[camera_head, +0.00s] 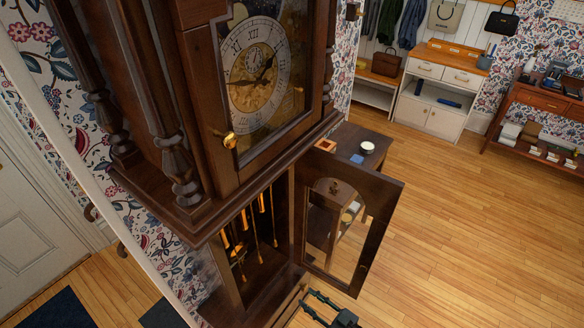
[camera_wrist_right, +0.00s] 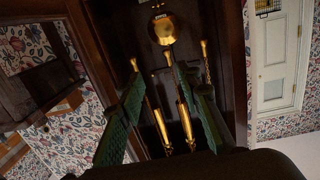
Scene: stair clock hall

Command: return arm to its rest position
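The tall dark wooden case clock (camera_head: 190,120) fills the left and middle of the head view. Its round dial (camera_head: 256,75) is behind a hood door with a brass knob. The lower glass door (camera_head: 350,225) stands swung open. Brass weights and rods (camera_head: 245,235) hang inside the case. My right gripper (camera_head: 308,299) is at the bottom edge of the head view, low by the open door, with its fingers apart. In the right wrist view my right gripper (camera_wrist_right: 163,85) is open toward the case interior, with a brass pendulum bob (camera_wrist_right: 162,28) beyond. Nothing is visibly held. My left gripper is out of view.
A dark table (camera_head: 347,150) with a white cup-like item and a blue item stands behind the open door. A white cabinet (camera_head: 432,100) and a wooden desk (camera_head: 540,105) are at the back right. The wooden floor (camera_head: 470,230) at right is clear.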

